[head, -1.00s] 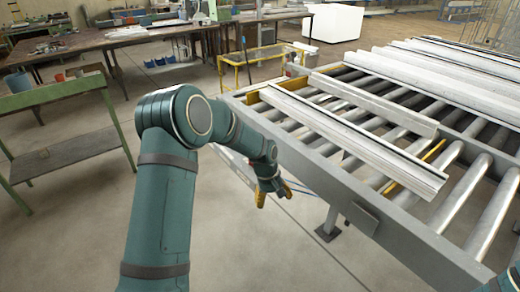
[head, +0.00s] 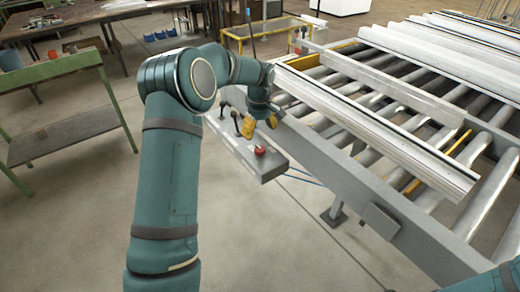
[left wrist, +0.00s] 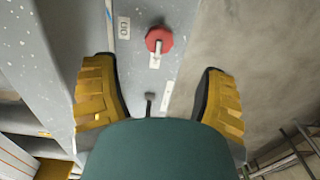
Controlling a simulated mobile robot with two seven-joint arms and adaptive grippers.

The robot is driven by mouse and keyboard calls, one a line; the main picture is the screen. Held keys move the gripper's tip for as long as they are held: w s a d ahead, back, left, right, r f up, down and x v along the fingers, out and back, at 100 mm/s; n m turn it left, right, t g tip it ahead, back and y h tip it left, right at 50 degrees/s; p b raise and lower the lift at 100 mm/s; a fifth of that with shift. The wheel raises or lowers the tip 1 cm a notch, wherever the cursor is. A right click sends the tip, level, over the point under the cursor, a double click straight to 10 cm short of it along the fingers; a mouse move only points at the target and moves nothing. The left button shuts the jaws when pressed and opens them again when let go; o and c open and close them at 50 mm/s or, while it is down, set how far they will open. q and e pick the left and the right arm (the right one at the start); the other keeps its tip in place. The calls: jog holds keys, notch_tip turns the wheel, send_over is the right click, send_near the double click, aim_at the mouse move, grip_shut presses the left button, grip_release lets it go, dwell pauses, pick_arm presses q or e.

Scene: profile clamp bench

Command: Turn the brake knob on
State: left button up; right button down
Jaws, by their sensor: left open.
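A red knob (head: 260,151) sits on a grey control panel (head: 258,169) at the near side of the roller conveyor. In the left wrist view, the red knob (left wrist: 159,39) has a pale bar on its face and lies beyond the fingertips, between their lines. My left gripper (head: 260,125) is open and empty over the panel, its yellow fingers spread and apart from the knob. A dark lever (left wrist: 149,100) shows between the fingers in the wrist view. Which control is the brake knob, I cannot read. My right gripper is not in view.
Dark levers (head: 237,118) stand on the panel left of the red knob. The conveyor (head: 365,183) with long pale profiles (head: 390,135) borders the panel on the right. A green workbench (head: 52,70) stands at left. The floor before the panel is clear.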

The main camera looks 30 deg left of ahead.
aim_at(260, 148)
pick_arm(q)
notch_tip(260, 148, down, 8)
jog(key=shift+f+b, duration=0.15)
jog(key=shift+b, duration=0.25)
jog(key=c, duration=1.3)
jog(key=shift+o, duration=0.2)
